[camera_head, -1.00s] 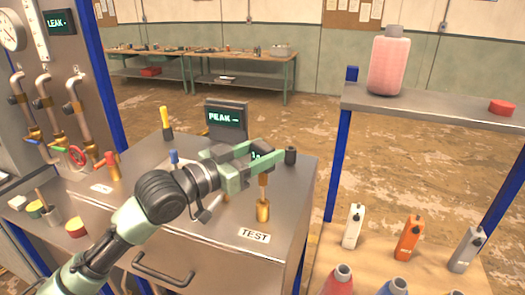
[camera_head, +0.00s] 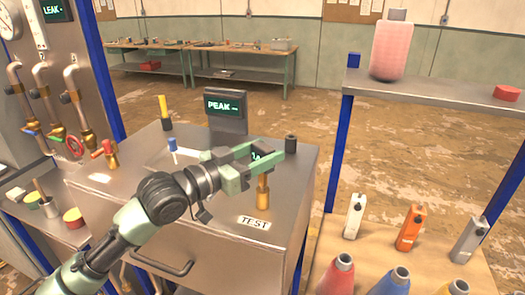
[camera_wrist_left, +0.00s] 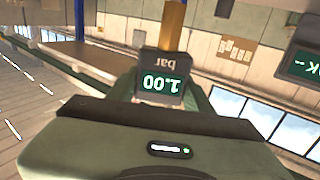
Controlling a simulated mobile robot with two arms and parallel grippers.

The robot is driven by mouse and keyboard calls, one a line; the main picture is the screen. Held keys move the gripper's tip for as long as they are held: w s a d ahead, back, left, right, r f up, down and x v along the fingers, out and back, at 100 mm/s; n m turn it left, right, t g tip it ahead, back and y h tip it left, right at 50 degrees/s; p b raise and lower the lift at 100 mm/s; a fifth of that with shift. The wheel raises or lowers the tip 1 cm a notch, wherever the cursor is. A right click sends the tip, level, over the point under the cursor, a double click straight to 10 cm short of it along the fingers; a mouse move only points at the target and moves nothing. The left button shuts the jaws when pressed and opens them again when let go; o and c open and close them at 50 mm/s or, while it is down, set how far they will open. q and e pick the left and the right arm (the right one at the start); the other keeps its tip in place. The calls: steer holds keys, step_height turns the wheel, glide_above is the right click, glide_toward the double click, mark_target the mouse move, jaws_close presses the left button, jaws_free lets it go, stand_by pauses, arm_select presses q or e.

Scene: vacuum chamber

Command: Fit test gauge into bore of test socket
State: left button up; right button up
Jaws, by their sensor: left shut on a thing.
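The test gauge (camera_head: 260,157) is a small dark block with a green-lit display. In the left wrist view its display (camera_wrist_left: 163,85) reads 1.00 bar upside down, with a brass stem (camera_wrist_left: 174,18) beyond it. My left gripper (camera_head: 266,154) is shut on the gauge body, above the bench. The gauge's stem points down at the brass test socket (camera_head: 262,195) behind the TEST label (camera_head: 254,222). Stem and socket look in line and meet in the head view; how deep the stem sits in the bore cannot be told. My right gripper is not in view.
A PEAK display (camera_head: 227,108) stands behind the gripper. A blue-topped pin (camera_head: 173,152) and a yellow-handled tool (camera_head: 163,110) are at left. The bench top around the TEST label is clear.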

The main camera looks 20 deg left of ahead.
arm_select(q)
steer(key=shift+f, duration=0.35)
steer(key=shift+f+b, duration=0.35)
steer(key=shift+f, duration=0.1)
steer(key=o, duration=1.6)
steer(key=shift+r, duration=0.1)
steer(key=shift+s+a+f, duration=0.15)
steer(key=shift+s+f, duration=0.05)
steer(key=shift+s, duration=0.05)
steer(key=b+v, duration=0.3)
steer(key=v, duration=0.4)
